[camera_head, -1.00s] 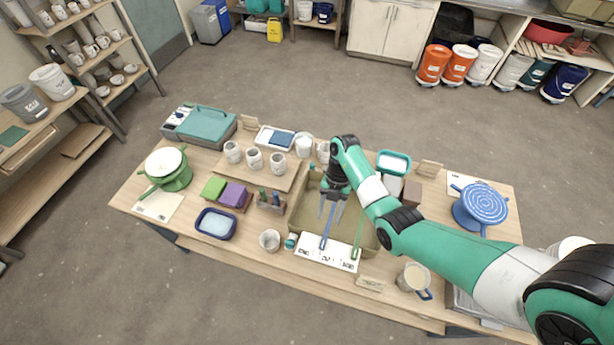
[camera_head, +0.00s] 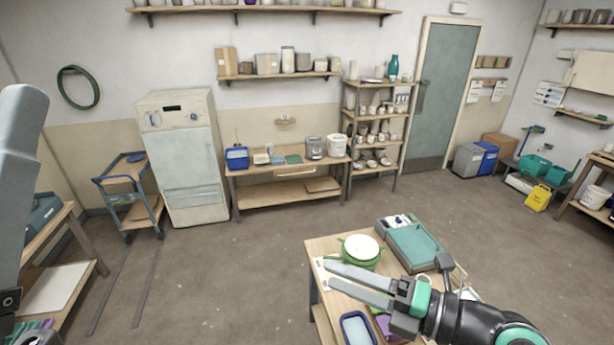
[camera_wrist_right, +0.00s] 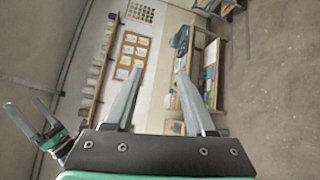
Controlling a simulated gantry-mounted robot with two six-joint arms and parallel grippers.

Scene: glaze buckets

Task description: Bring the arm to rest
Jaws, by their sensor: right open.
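In the head view my right arm comes in from the bottom right. Its gripper (camera_head: 328,274) is above the worktable's near part, with two pale fingers apart and nothing between them. In the right wrist view the same gripper (camera_wrist_right: 158,74) is open and empty, facing a wall and shelves, tilted sideways. My left gripper (camera_wrist_right: 25,104) shows at the lower left of that view, its fingers apart and empty.
The worktable (camera_head: 318,247) also bears a teal-topped case (camera_head: 412,246) and a blue tub (camera_head: 357,328). Open floor (camera_head: 230,270) lies left of it. A kiln-like white cabinet (camera_head: 183,160), a blue cart (camera_head: 128,190) and shelves (camera_head: 377,130) stand along the far wall.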

